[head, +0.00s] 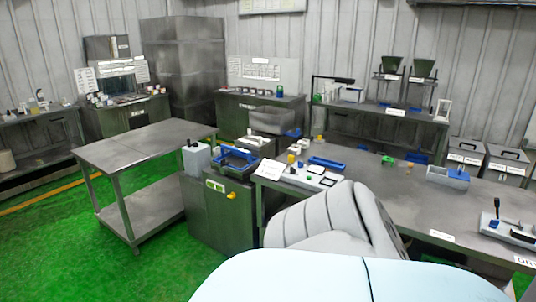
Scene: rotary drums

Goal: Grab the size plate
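I cannot tell for sure which item is the size plate; the small items are too small to make out. A white board with small parts (309,177) lies on the long steel workbench (400,190) at centre right. A flat blue piece (327,163) lies just behind it. A blue-and-grey holder (448,177) sits further right on the same bench. Neither of my grippers shows. My own pale body parts fill the bottom centre and hide part of the near bench edge.
A bare steel table (150,145) stands at left on the green floor (90,240). A steel cabinet (220,210) with a blue basket (235,160) stands beside the long bench. Two green hoppers (423,68) stand on the back table. The floor at lower left is clear.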

